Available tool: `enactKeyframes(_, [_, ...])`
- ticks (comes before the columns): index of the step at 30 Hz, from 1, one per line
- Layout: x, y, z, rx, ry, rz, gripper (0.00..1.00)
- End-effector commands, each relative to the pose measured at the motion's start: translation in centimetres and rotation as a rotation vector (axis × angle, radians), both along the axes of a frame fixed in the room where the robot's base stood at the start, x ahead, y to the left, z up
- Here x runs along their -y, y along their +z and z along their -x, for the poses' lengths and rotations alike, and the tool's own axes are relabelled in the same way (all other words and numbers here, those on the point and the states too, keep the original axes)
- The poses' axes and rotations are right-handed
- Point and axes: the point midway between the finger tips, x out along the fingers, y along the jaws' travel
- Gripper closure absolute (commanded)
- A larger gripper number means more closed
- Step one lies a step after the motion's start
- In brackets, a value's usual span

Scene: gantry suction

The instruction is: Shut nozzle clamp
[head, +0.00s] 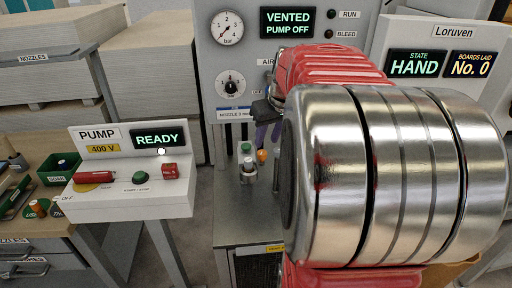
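My arm's red and silver links fill the right half of the head view and hide much of the grey cabinet (235,70). A small dark part with two purplish prongs, which looks like my gripper (267,133), shows just left of the arm, in front of the cabinet. It is too small and partly covered to tell whether it is open. I cannot make out the nozzle clamp; it may be behind my arm. A label beginning "NOZZLE 3" (235,114) is on the cabinet front.
A bottle with a green cap (247,165) and a small orange item (262,154) are below the prongs. The pump box (130,185) reads READY, at left. The cabinet display (287,22) reads VENTED, PUMP OFF. The right panel (414,63) reads HAND. Stacked boards (150,75) stand behind.

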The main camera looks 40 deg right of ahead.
Motion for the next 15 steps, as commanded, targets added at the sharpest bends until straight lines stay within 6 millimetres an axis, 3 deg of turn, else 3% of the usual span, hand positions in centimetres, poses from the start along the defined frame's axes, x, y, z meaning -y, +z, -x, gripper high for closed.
enactKeyframes(9, [0.4, -4.6, -1.8, -0.003, 0.002, -0.002, 0.68])
enactKeyframes(15, [0.6, -6.1, -2.4, 0.0, 0.0, -0.001, 0.68])
